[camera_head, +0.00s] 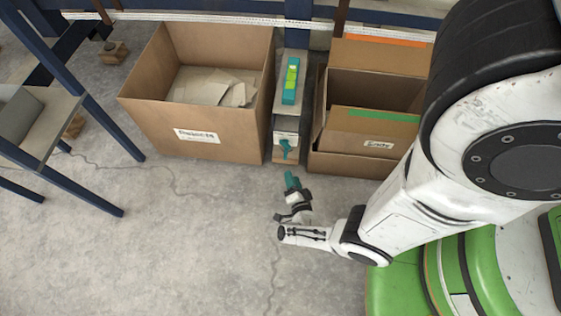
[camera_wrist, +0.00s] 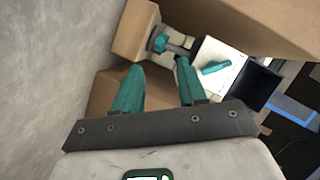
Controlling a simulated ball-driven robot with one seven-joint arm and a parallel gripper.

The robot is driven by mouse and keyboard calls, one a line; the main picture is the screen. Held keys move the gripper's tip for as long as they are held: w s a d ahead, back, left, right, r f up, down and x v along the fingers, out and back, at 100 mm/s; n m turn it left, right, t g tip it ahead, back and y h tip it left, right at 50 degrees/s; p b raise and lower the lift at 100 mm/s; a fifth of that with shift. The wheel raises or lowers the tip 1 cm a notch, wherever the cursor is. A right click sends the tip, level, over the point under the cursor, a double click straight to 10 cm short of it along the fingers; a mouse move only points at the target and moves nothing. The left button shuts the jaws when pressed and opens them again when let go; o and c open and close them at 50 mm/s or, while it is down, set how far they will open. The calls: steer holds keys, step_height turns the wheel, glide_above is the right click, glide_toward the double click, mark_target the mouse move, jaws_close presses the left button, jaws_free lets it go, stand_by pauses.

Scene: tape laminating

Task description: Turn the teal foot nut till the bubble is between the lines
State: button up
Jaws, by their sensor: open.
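The teal foot nut (camera_wrist: 160,43) sits on a metal stem just above a brown block (camera_wrist: 135,30), low on the narrow grey stand (camera_head: 282,125) between two boxes. A teal level (camera_head: 290,92) with a yellow-green vial lies on top of the stand. The bubble and lines are too small to read. My gripper (camera_head: 291,181) is low over the floor in front of the stand. In the wrist view my gripper (camera_wrist: 158,76) has its teal fingers apart and empty, with the nut ahead of the gap and not gripped.
An open cardboard box (camera_head: 215,145) with papers stands left of the stand. Another box (camera_head: 345,163) with a green-edged flap stands close on its right. A teal lever-like piece (camera_wrist: 215,67) lies against a white plate beside the nut. Floor in front is clear.

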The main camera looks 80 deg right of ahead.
steer(key=b+x, duration=0.4)
steer(key=x, duration=0.4)
steer(key=shift+w+d+f, duration=0.1)
steer(key=shift+d+f, duration=0.1)
steer(key=shift+d, duration=0.05)
steer(key=shift+w+d, duration=0.25)
steer(key=shift+d, duration=0.3)
steer(key=shift+c, duration=0.3)
jaws_close()
